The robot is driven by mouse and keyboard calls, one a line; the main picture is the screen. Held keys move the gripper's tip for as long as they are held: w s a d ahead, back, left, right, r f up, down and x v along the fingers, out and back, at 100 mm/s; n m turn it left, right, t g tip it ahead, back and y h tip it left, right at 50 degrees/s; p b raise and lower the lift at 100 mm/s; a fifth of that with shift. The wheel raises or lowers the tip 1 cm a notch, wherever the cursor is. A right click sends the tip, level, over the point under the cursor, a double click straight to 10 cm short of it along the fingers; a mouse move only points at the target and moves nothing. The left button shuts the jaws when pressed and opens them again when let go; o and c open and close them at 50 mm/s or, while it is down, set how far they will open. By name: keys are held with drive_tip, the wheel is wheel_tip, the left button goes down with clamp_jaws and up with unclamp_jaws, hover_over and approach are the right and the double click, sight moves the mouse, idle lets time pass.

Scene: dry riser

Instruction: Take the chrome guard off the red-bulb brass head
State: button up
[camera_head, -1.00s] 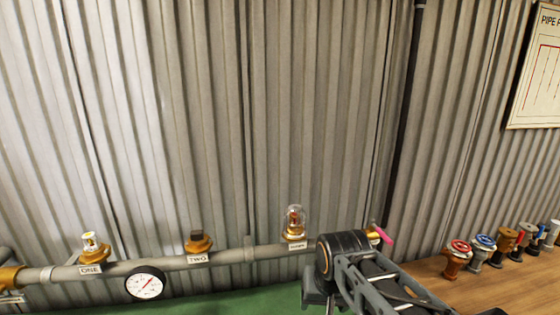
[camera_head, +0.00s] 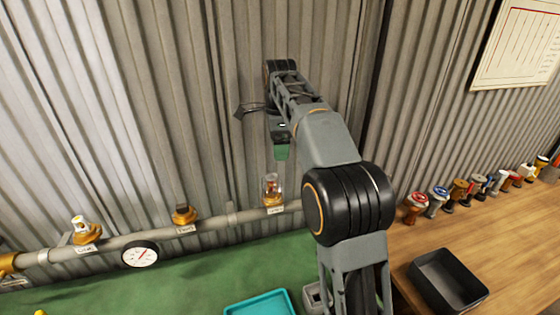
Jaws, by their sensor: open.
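The brass head with a red bulb (camera_head: 272,186) stands upright on the third outlet of the grey pipe. A clear, shiny cage-like guard (camera_head: 271,178) surrounds its bulb; its fine bars are too small to make out. My gripper (camera_head: 281,150) hangs just above and slightly right of this head, pointing down. It is open and apart from the guard. Its fingers are small and partly hidden by my arm.
The pipe (camera_head: 215,225) also carries a white-topped head (camera_head: 84,230), a brown-capped outlet (camera_head: 184,214) and a round gauge (camera_head: 140,254). A teal tray (camera_head: 262,304) lies on the green surface. A black bin (camera_head: 448,280) and several coloured heads stand on the wooden bench (camera_head: 400,250).

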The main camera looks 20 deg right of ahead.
sight(280, 176)
wheel_tip(280, 176, down, 13)
drive_tip(key=shift+r, duration=0.1)
idle(0.4)
drive_tip(key=c, duration=0.7)
drive_tip(key=shift+o, duration=1.4)
drive_tip(key=c, duration=0.4)
drive_tip(key=shift+r+p, duration=2.15)
drive_tip(key=shift+r, duration=1.95)
drive_tip(key=shift+r, duration=0.25)
